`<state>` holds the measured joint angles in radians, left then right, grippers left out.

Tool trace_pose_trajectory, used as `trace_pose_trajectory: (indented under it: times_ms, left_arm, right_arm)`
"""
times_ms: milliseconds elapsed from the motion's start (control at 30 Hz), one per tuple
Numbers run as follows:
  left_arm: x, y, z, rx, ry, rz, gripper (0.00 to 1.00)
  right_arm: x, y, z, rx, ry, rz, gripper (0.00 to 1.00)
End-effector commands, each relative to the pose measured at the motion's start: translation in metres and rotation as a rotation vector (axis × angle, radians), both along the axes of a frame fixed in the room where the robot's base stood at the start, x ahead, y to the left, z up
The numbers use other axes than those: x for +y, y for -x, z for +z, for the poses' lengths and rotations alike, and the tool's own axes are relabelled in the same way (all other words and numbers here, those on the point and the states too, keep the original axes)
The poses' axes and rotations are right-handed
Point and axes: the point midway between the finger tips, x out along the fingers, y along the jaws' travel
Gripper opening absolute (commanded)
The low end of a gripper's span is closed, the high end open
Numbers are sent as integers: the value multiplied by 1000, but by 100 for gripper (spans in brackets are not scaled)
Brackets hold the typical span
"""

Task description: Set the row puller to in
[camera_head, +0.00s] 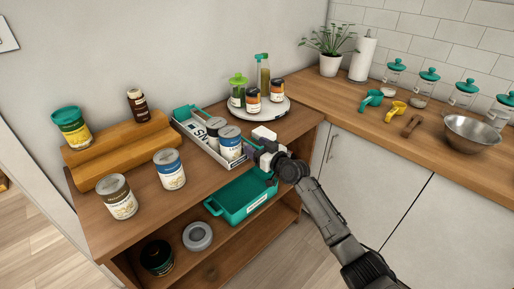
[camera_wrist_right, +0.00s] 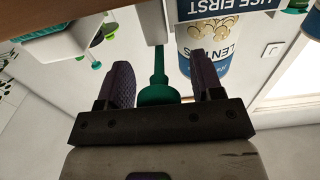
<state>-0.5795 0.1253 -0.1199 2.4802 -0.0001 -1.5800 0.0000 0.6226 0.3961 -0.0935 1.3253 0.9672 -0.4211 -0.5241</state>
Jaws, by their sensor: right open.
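The row puller shows in the right wrist view as a teal knob (camera_wrist_right: 158,92) with a narrow neck. My right gripper (camera_wrist_right: 160,65) is open, with one dark finger on each side of the knob; I cannot tell if either touches it. In the head view the right gripper (camera_head: 262,154) is at the front right of a white row tray (camera_head: 196,142) with cans in it. A lentil can (camera_wrist_right: 208,42) stands just beyond the fingers. The gripper hides most of the puller in the head view. My left gripper is not in view.
A teal bin (camera_head: 238,207) sits just below the right gripper at the shelf's front edge. A round turntable (camera_head: 275,113) with jars is behind. Loose cans (camera_head: 169,168) and a wooden step riser (camera_head: 100,163) are to the left.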

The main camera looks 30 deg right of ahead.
Motion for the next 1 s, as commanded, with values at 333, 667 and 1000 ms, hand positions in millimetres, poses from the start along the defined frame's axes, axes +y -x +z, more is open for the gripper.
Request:
trace_pose_trajectory:
  times_ms: [333, 667, 1000]
  left_arm:
    - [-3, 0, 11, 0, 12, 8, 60]
    - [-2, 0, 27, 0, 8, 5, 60]
    - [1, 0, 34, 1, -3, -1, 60]
  right_arm:
    - [-6, 26, 2, 0, 4, 0, 60]
    - [-19, 88, 1, 3, 3, 1, 60]
    - [-27, 128, 0, 1, 1, 0, 60]
